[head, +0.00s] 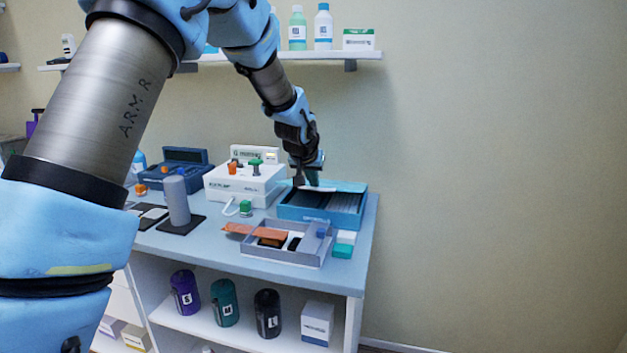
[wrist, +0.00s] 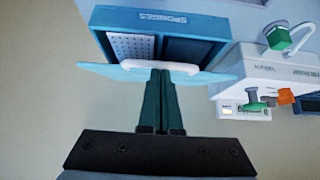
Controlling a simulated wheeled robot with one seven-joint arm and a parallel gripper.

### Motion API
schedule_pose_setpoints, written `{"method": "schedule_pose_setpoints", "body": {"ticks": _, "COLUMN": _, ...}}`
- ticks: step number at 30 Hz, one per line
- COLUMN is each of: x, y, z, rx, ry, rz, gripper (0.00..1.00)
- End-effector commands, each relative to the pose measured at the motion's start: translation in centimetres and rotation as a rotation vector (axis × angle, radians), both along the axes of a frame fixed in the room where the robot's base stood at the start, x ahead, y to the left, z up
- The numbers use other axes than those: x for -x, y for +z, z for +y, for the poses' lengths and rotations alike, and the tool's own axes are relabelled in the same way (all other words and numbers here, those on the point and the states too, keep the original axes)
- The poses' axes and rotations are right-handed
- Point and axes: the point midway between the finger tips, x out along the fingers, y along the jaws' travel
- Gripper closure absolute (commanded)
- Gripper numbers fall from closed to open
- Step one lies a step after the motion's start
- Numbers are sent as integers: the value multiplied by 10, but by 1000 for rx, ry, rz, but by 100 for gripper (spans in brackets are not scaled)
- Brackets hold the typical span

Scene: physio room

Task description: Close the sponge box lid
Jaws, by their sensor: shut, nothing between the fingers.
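The blue sponge box (head: 305,213), marked SPONGES, stands at the right end of the table. It also shows upside down in the wrist view (wrist: 185,22), with a dotted section and a dark section exposed inside. Its light blue lid (head: 348,187) stands open at the back edge; in the wrist view the lid (wrist: 222,78) is seen nearly edge-on. A white curved bar (wrist: 150,65) runs along the lid. My gripper (wrist: 160,74) is shut and empty, its fingertips at the lid and bar; I cannot tell whether they touch. In the head view my gripper (head: 308,182) is above the box's back.
A white device (head: 245,185) with orange and green knobs stands left of the box. A grey tray (head: 285,243) with small items lies in front, beside white and teal blocks (head: 343,245). A wall shelf (head: 330,55) with bottles is behind. The right wall side is clear.

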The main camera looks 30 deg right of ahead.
Motion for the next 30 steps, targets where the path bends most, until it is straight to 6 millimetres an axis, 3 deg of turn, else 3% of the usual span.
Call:
{"method": "schedule_pose_setpoints", "body": {"ticks": 15, "x": 11, "y": -79, "z": 10, "rx": 0, "ry": -1, "rz": 1, "gripper": 100}}
{"method": "schedule_pose_setpoints", "body": {"ticks": 30, "x": 12, "y": -84, "z": 12, "rx": -3, "ry": 0, "rz": 3, "gripper": 100}}
